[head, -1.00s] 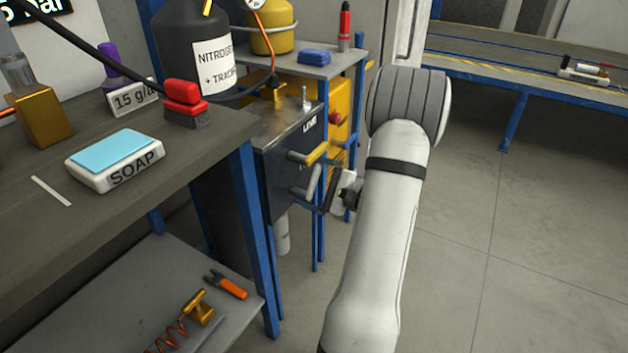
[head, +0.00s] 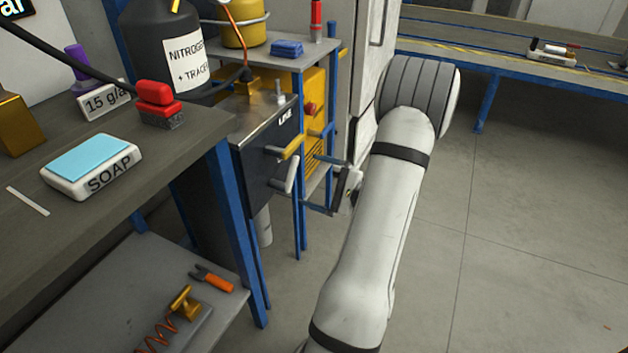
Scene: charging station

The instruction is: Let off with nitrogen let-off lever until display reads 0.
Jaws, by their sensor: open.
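A dark box (head: 262,160) stands beyond the workbench's right end. On its front are a yellow-ended lever (head: 291,147) and, below it, a grey lever (head: 286,180). I cannot read which one is the nitrogen let-off lever. My gripper (head: 320,184) is to the right of both levers, about level with the grey one. Its jaws are spread, with nothing between them, and a gap separates them from the levers. The display (head: 14,8) is cut off at the top left; only "ar" shows, so its number is out of view.
A black nitrogen bottle (head: 165,50), a red-topped brush (head: 158,103) and a soap box (head: 92,165) stand around the workbench (head: 150,190). A blue-framed stand (head: 300,200) is close behind my gripper. Open floor (head: 500,270) lies to the right.

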